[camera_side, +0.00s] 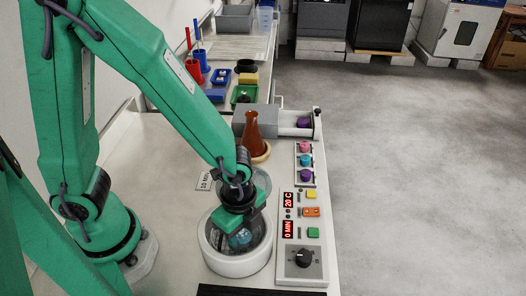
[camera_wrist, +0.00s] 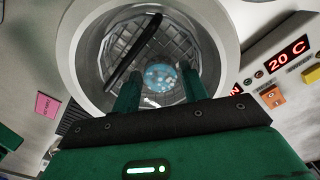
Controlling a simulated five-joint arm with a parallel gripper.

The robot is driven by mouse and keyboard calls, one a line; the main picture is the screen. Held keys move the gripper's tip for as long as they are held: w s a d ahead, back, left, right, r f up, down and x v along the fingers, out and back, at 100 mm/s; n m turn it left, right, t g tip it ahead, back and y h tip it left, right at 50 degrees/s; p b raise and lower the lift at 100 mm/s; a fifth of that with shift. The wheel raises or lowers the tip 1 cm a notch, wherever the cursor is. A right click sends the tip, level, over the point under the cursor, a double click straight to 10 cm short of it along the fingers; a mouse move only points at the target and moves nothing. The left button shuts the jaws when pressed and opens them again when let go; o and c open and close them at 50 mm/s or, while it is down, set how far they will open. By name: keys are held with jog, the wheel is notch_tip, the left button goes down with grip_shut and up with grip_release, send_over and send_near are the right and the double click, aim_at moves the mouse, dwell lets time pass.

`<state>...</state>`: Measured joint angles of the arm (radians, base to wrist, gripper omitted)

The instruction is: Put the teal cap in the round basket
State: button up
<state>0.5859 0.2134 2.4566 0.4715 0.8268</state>
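A teal cap (camera_wrist: 160,76) lies inside the round basket (camera_wrist: 112,52), near its bottom in the wrist view. In the side view the teal cap (camera_side: 240,239) shows small and partly hidden under my gripper. The round basket sits in a white ring-shaped housing (camera_side: 222,262). My gripper (camera_side: 241,222) points down at the basket's opening. In the wrist view its two fingers (camera_wrist: 160,84) are apart, with the cap visible between and beyond them, clear of both. The basket's inner wall looks like metal mesh.
A control panel (camera_side: 303,266) with displays and a knob is right of the basket. Behind it stand a cap rack (camera_side: 305,161) with pink, blue and purple caps and a brown flask (camera_side: 253,136). A dark bar (camera_wrist: 133,58) crosses the opening in the wrist view.

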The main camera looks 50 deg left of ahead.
aim_at(242, 235)
jog(key=shift+r, duration=0.15)
notch_tip(242, 235, up, 12)
dwell(1.0)
jog(key=shift+r, duration=0.1)
dwell(0.4)
jog(key=a+r+n+t, duration=0.2)
jog(key=a+r+n, duration=0.3)
jog(key=a+n, duration=0.2)
jog(key=s+a+r+n+t, duration=0.1)
jog(key=a+r+n+t, duration=0.2)
jog(key=a+r+n, duration=0.2)
jog(key=a+n, duration=0.3)
jog(key=n, duration=0.1)
jog(key=shift+a+t, duration=0.25)
jog(key=shift+t, duration=0.05)
jog(key=shift+w, duration=0.1)
